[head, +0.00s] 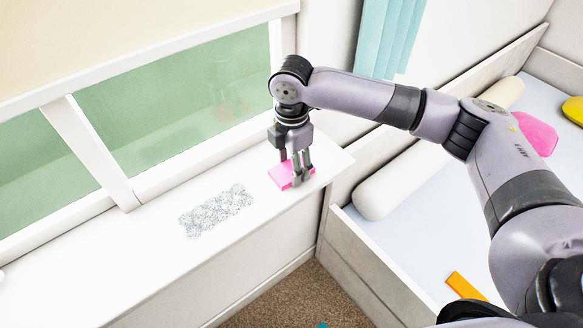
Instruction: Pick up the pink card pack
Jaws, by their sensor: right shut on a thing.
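The pink card pack (280,175) lies on the white windowsill ledge near its right end. My right gripper (296,180) points down over the pack and is shut on it. The fingers hide part of the pack's right side. I cannot tell whether the pack is clear of the ledge or still touching it. My left gripper is not in view.
A grey speckled flat patch (216,210) lies on the ledge to the left of the pack. The window frame (92,150) stands behind. A bed with a low side board (372,262), bolsters and an orange item (465,286) is at the right.

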